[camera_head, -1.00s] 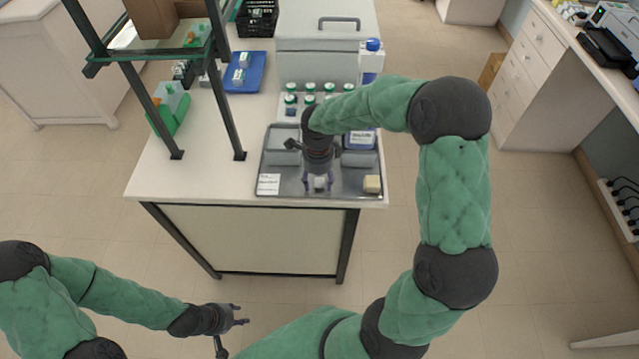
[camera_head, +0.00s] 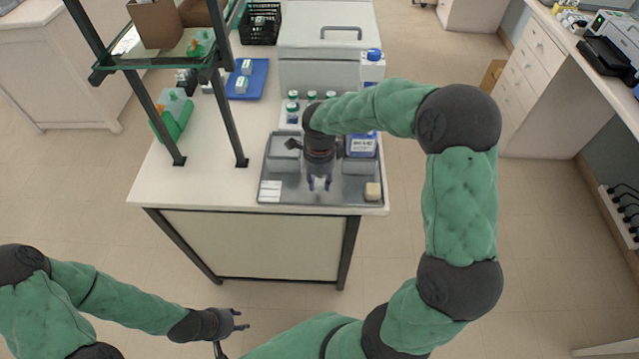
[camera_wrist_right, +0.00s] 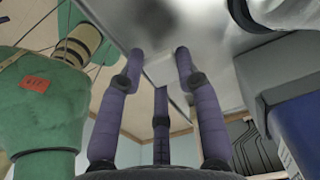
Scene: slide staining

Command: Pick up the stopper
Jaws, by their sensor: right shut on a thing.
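My right gripper (camera_head: 319,184) points down over the front middle of the grey metal tray (camera_head: 335,193) in the head view. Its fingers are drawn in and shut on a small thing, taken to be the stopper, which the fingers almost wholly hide.
A white slide card (camera_head: 270,191) and a yellowish block (camera_head: 373,191) lie at the tray's front corners. A grey box (camera_head: 325,60) and a blue tray (camera_head: 256,78) are further back. A shelf frame (camera_head: 228,115) stands left.

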